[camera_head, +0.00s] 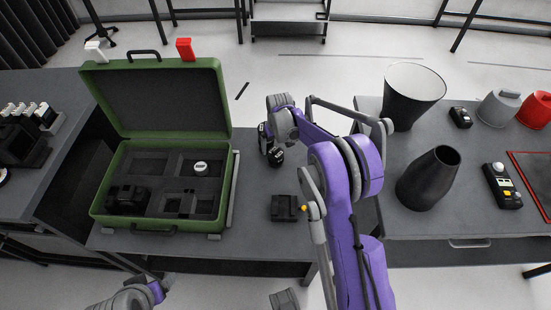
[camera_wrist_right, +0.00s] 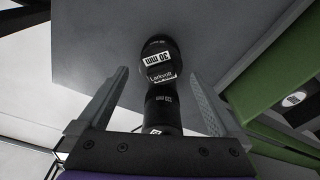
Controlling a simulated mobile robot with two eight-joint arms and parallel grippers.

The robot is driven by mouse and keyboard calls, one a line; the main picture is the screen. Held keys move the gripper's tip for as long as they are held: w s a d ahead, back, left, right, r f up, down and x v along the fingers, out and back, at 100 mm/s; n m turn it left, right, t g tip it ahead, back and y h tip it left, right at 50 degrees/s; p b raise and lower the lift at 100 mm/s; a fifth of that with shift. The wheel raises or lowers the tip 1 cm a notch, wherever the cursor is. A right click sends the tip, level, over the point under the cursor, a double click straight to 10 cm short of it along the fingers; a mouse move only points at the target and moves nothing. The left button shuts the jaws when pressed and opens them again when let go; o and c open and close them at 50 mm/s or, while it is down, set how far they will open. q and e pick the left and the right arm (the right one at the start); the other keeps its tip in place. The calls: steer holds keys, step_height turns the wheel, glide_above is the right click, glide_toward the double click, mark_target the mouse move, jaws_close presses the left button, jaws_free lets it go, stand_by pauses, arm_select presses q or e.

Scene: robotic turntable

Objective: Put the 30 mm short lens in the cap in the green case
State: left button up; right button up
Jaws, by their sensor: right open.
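The 30 mm lens (camera_wrist_right: 158,62) is a short black cylinder with a white "30 mm" label, in the right wrist view. In the head view, a dark lens (camera_head: 275,156) stands on the table right of the green case, partly by my gripper. My right gripper (camera_wrist_right: 158,76) is open, its fingers on either side of the lens with gaps showing. It also shows in the head view (camera_head: 268,134). A second dark cylinder (camera_wrist_right: 163,110) with a small label is nearer the wrist camera. The green case (camera_head: 164,227) is open, with dark compartments. My left arm shows at the bottom left; its fingers are unclear.
The case holds a white-topped round item (camera_head: 200,168) and a black block-like item (camera_head: 127,200). A small dark holder (camera_head: 284,208) lies right of the case. A black cone (camera_head: 430,178) and a larger shade (camera_head: 412,95) stand on the right table.

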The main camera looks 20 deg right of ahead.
step_height(320, 180, down, 5)
steer(key=shift+w+r, duration=0.1)
jaws_close()
stand_by(0.6)
